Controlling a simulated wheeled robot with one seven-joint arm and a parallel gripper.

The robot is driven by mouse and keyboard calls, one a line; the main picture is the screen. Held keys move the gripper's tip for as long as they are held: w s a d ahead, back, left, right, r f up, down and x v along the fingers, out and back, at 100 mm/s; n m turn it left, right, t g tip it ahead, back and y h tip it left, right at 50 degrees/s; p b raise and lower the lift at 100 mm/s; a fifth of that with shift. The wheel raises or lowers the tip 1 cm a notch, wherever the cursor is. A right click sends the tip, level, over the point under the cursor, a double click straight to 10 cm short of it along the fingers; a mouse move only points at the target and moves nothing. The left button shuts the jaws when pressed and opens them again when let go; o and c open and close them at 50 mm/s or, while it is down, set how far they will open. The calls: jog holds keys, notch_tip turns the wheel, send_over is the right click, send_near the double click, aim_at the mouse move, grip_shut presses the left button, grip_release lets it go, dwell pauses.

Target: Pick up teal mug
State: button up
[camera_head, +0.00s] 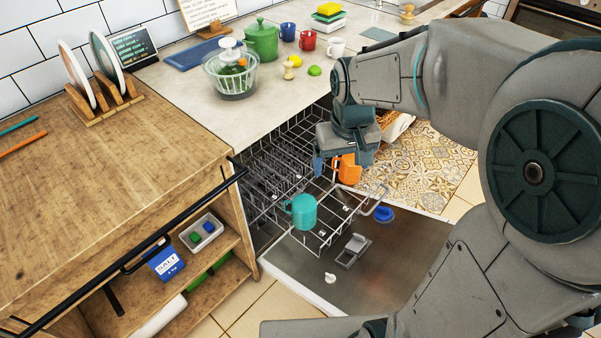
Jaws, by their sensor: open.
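The teal mug (303,211) sits on the pulled-out lower wire rack (323,232) of the open dishwasher, near its front left. It appears upside down, with its handle toward the left. My gripper (341,168) is above and to the right of the mug, apart from it, pointing down with its jaws open. An orange mug (347,169) is just behind or beside my fingers and is partly hidden by them. I cannot tell whether the fingers touch it.
The open dishwasher door (385,262) lies flat below the rack. A blue item (384,214) is by the rack's right edge. The wooden shelf unit (240,235) stands close at left. The counter (190,105) behind holds a glass bowl (231,73), a green pot (261,42) and several mugs.

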jog(key=n+g+b, duration=0.1)
jog(key=n+b, duration=0.1)
jog(key=b, duration=0.6)
send_over(304, 202)
notch_tip(304, 202, down, 19)
jog(key=shift+f, duration=0.1)
notch_tip(304, 202, down, 8)
jog(key=shift+r+b, duration=0.1)
jog(key=shift+b, duration=0.9)
jog(key=shift+f+b, duration=0.9)
jog(key=shift+f, duration=2.1)
jog(key=shift+r, duration=0.1)
jog(key=c, duration=0.9)
jog(key=shift+c, duration=0.2)
